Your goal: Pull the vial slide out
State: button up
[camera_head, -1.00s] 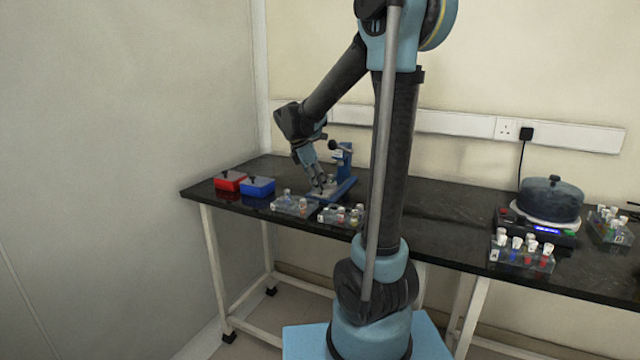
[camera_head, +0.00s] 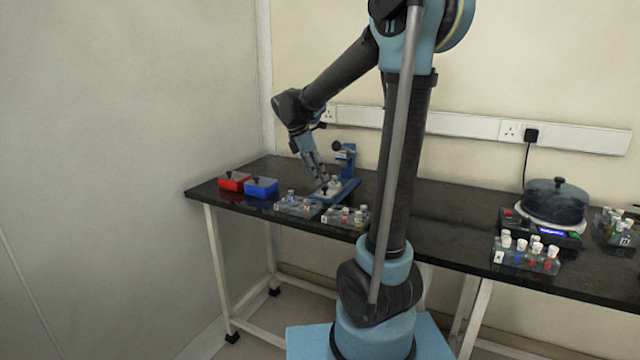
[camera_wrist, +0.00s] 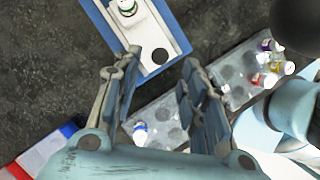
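The vial slide (camera_wrist: 142,36) is a white strip lying in a blue-framed stand (camera_wrist: 178,40). A white-capped vial (camera_wrist: 127,7) sits on the slide, and a round black knob (camera_wrist: 160,56) is near its end. The stand (camera_head: 345,160) also shows in the head view at the back left of the bench. My gripper (camera_wrist: 160,60) is open, with its fingers apart to either side of the knob in the picture and not touching it. In the head view my gripper (camera_head: 318,178) is just above the stand's near end.
Two clear vial racks (camera_head: 298,207) (camera_head: 345,221) stand close in front of the stand. A red box (camera_head: 234,181) and a blue box (camera_head: 261,188) are to the left. A round dark-lidded machine (camera_head: 553,203) and more racks are far right.

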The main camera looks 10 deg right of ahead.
jog(key=v, duration=0.7)
jog(key=shift+r, duration=0.2)
jog(key=shift+a, duration=0.1)
